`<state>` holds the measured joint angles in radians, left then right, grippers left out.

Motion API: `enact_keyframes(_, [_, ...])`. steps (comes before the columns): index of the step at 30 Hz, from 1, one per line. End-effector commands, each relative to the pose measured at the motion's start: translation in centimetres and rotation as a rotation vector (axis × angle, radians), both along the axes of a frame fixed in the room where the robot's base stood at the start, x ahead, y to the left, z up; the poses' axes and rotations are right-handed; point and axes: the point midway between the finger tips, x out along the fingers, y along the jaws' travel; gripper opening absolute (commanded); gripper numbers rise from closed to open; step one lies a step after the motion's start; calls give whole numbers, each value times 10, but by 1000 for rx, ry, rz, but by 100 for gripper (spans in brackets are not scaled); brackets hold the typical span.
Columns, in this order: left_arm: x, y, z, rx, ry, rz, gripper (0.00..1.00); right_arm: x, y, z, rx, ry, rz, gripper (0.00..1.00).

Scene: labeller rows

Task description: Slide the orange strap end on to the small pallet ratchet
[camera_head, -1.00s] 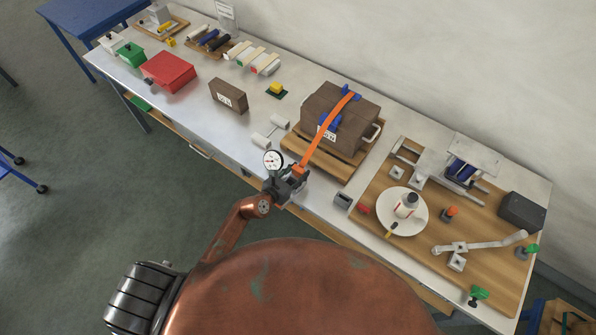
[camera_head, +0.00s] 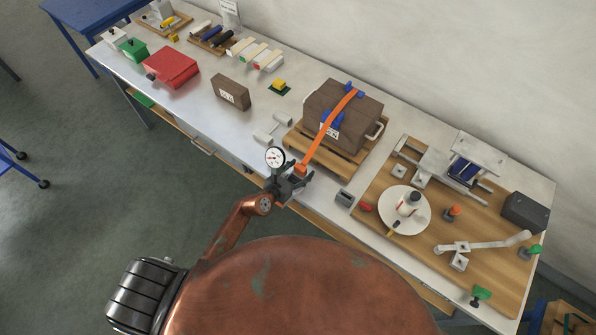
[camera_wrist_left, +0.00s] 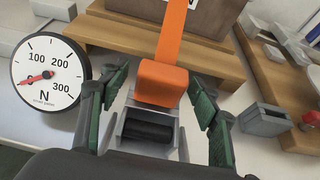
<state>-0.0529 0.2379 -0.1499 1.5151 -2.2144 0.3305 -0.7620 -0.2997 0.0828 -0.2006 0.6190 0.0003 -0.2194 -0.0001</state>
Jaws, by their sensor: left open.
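The orange strap (camera_head: 325,132) runs over a brown box on the small pallet (camera_head: 340,172) and down its front. Its end is a thick orange block (camera_wrist_left: 160,83), also visible in the head view (camera_head: 300,169). In the left wrist view a grey ratchet housing (camera_wrist_left: 150,132) with a dark roller sits directly below the block. They look very close or touching; I cannot tell whether the block is seated. My left gripper (camera_head: 296,178) is open, its green-padded fingers (camera_wrist_left: 161,92) on either side of block and housing, with visible gaps. My right gripper is not in view.
A dial gauge (camera_wrist_left: 45,75) marked N stands left of the fingers; its red needle points left. Another grey block (camera_wrist_left: 265,119) is to the right. A wooden board (camera_head: 385,240) with fixtures fills the bench's right side. The bench front left of the gauge is clear.

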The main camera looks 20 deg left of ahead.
Motion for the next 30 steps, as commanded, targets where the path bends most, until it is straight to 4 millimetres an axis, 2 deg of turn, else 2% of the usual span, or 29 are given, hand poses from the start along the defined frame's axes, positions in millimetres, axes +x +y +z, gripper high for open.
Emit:
enact_keyframes(5, [-15, 6, 6, -1, 0, 1, 57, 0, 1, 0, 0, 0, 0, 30])
enact_keyframes(18, [-88, 32, 38, 1, 1, 1, 57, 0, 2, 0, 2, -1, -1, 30])
enact_keyframes(24, [-102, 37, 45, 0, 0, 1, 57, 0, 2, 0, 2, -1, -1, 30])
enact_keyframes(30, [-104, 38, 46, 0, -1, 0, 57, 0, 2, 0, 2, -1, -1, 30])
